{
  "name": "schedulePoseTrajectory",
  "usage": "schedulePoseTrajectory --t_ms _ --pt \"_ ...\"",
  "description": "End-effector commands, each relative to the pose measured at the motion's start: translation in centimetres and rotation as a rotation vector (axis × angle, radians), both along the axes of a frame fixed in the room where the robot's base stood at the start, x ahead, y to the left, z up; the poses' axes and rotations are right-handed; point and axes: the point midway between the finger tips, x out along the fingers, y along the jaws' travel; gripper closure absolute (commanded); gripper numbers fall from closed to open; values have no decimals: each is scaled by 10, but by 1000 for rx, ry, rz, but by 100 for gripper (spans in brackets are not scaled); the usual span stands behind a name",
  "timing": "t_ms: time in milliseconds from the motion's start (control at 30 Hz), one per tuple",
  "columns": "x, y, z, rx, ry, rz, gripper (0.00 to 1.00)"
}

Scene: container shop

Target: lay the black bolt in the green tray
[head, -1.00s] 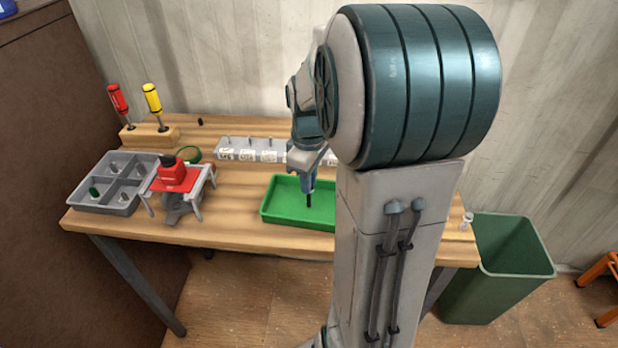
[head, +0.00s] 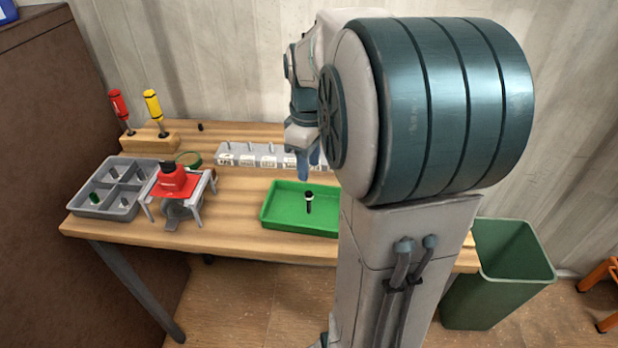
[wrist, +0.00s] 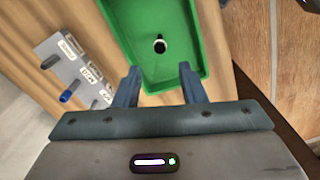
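The black bolt (head: 309,201) is in the green tray (head: 270,211), apart from the tray's visible walls. It looks upright, with a pale band near its top. The wrist view shows the bolt (wrist: 159,45) from above, inside the tray (wrist: 188,20). My gripper (wrist: 158,72) is open, with nothing between its fingers. In the head view my gripper (head: 309,176) is above and behind the bolt, clear of it. The right end of the tray is hidden behind my arm.
A labelled grey rack (head: 240,158) stands behind the tray. To the left are a red-topped stand (head: 173,184), a grey compartment box (head: 100,209) and a wooden block with two screwdrivers (head: 150,141). A green bin (head: 510,290) stands right of the table.

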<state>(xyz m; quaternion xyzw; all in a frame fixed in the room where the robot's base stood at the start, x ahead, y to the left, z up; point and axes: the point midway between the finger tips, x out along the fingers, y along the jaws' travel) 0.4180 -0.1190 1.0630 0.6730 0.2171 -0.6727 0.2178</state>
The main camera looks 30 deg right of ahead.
Motion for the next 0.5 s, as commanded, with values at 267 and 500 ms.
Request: schedulePoseTrajectory --t_ms 267,500 --pt "1 0 46 0 -1 0 63" --pt "-16 24 48 -12 -33 -80 63"
